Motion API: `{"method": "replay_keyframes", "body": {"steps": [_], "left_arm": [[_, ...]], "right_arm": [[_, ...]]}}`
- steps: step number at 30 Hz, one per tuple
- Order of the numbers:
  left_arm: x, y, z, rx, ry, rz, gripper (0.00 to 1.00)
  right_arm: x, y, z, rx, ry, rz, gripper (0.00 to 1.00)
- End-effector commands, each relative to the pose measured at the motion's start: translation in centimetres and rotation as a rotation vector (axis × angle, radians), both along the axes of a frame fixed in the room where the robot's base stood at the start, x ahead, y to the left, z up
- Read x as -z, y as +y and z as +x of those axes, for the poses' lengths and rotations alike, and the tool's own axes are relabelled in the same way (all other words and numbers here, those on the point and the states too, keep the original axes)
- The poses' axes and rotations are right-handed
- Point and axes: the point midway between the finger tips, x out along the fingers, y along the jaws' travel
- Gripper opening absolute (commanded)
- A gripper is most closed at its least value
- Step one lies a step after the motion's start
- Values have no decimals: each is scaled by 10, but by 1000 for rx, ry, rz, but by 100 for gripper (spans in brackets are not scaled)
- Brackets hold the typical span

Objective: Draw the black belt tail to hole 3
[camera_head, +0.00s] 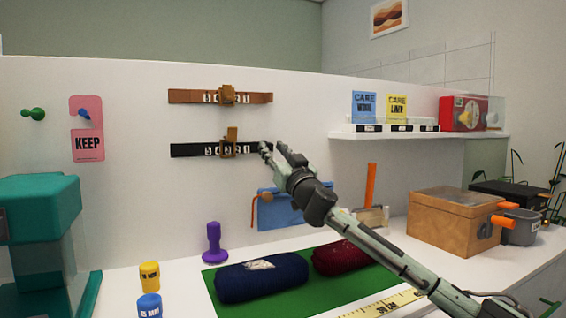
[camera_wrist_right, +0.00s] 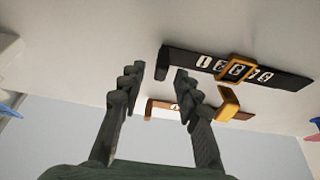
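The black belt (camera_head: 188,150) is mounted level on the white wall panel, with white hole numbers along it. Its brass buckle (camera_head: 228,149) sits around the middle and covers part of the numbers. My right gripper (camera_head: 268,149) is at the belt's right end, the tail. In the wrist view the black belt (camera_wrist_right: 290,79) runs across the upper right, and its tail end (camera_wrist_right: 162,65) appears between the fingertips of the right gripper (camera_wrist_right: 160,76). The fingers are apart with nothing held. Whether they touch the tail cannot be told. My left gripper is not in view.
A brown belt (camera_head: 190,97) with a brass buckle hangs above the black one. Below are a blue pouch (camera_head: 285,208), a purple stamp-like object (camera_head: 214,243), and dark rolls (camera_head: 262,278) on a green mat (camera_head: 320,293). A shelf (camera_head: 420,133) is at right.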

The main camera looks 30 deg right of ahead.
Motion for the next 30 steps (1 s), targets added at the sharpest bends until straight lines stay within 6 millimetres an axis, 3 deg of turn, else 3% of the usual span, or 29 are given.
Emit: {"method": "replay_keyframes", "body": {"steps": [9, 15, 21, 30], "left_arm": [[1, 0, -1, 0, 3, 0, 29], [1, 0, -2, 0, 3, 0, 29], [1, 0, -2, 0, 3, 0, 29], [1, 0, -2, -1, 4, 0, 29]], "right_arm": [[27, 4, -58, -2, 5, -2, 33], [37, 5, -84, -1, 3, -1, 33], [40, 6, -95, 1, 1, -2, 33], [40, 6, -96, 1, 0, -2, 33]]}}
